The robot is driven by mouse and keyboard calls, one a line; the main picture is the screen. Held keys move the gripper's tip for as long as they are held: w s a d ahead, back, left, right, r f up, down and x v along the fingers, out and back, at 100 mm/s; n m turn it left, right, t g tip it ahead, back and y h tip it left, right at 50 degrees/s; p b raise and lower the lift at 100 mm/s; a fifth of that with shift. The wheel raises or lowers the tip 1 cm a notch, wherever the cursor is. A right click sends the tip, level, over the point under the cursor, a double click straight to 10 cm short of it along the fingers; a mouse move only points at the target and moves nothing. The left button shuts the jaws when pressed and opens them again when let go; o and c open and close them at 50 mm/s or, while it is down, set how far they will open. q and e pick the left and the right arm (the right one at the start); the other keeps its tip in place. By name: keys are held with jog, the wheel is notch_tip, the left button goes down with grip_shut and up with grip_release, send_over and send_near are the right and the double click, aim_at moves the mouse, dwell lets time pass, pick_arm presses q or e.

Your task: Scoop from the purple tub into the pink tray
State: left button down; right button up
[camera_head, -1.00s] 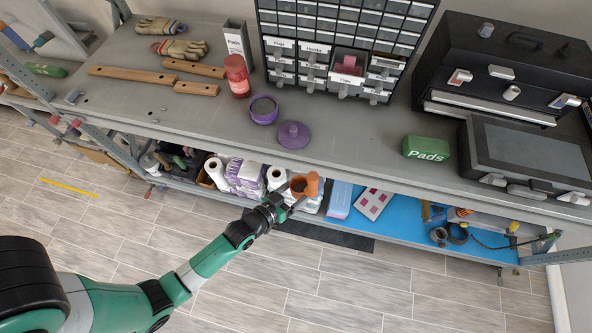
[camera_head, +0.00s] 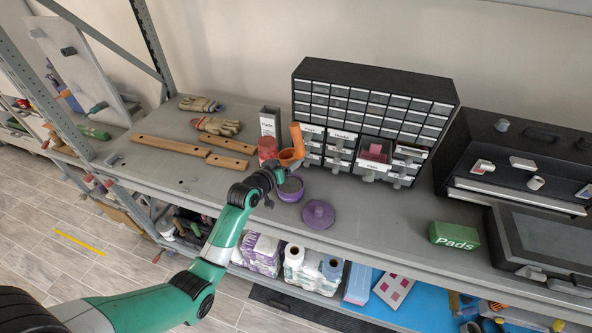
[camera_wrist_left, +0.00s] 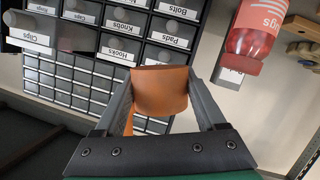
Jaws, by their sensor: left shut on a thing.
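My left gripper (camera_head: 279,168) is shut on an orange scoop (camera_head: 296,143), held above the shelf top near the purple tub. The scoop also shows between the jaws in the left wrist view (camera_wrist_left: 160,90); its contents cannot be seen. The round purple tub (camera_head: 289,190) stands on the shelf just below and beside the gripper, partly hidden by it. A purple lid (camera_head: 318,213) with a knob lies to its right. A pink piece (camera_head: 376,152) shows in a pulled-out drawer of the cabinet; I cannot tell whether it is the pink tray. My right gripper is not in view.
A black drawer cabinet (camera_head: 372,105) stands close behind the scoop. A red jar (camera_head: 267,150) and a grey Pads box (camera_head: 270,122) are left of it. Wooden bars (camera_head: 171,145) and gloves lie left. A green Pads block (camera_head: 454,235) and black cases stand right.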

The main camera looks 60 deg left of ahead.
pick_arm(q)
notch_tip(320, 180, down, 12)
jog(key=b, duration=1)
jog(key=shift+f, duration=0.1)
jog(key=shift+w+f+b, duration=0.1)
jog(key=shift+f+b, duration=0.2)
jog(key=shift+b, duration=0.2)
jog(key=shift+f, duration=0.45)
jog(key=shift+r+p, duration=0.75)
jog(key=shift+r, duration=0.1)
jog(key=shift+d+r+p, duration=0.1)
jog(key=shift+r+p, duration=0.55)
jog(key=shift+p, duration=0.05)
notch_tip(320, 180, up, 9)
jog(key=m+g+p, duration=0.1)
jog(key=m+p, duration=0.1)
jog(key=p, duration=0.6)
jog(key=shift+f+y, duration=0.15)
jog(key=shift+y, duration=0.25)
jog(key=shift+r, duration=0.2)
jog(key=shift+r+m, duration=0.4)
jog(key=shift+r, duration=0.4)
